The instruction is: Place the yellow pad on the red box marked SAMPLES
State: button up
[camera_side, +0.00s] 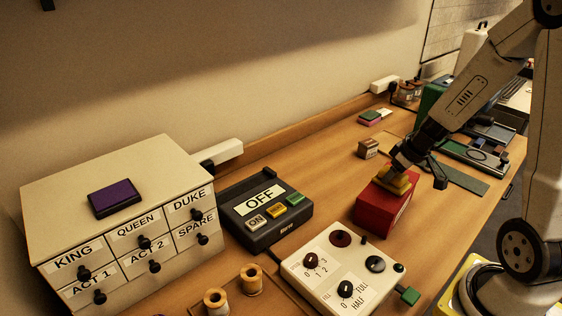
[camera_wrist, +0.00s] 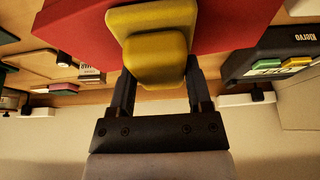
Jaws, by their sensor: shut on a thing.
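The yellow pad (camera_side: 393,181) is at the top of the red box (camera_side: 373,212) in the side view. In the wrist view the yellow pad (camera_wrist: 155,61) sits between the fingers of my gripper (camera_wrist: 158,75), which is shut on it. The red box (camera_wrist: 235,25) fills the area behind the pad in the wrist view. The pad lies over the box top; I cannot tell whether it touches it. The box's marking is not readable in either view.
A control panel with knobs (camera_side: 340,268) stands just in front of the red box. A dark switch unit reading OFF (camera_side: 265,210) and a labelled drawer cabinet (camera_side: 110,190) stand to the left. A small brown box (camera_side: 368,148) is behind.

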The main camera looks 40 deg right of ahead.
jog(key=shift+f, duration=0.15)
jog(key=o, duration=1.3)
jog(key=shift+s+r, duration=0.15)
jog(key=shift+r, duration=0.6)
jog(key=shift+v, duration=5.4)
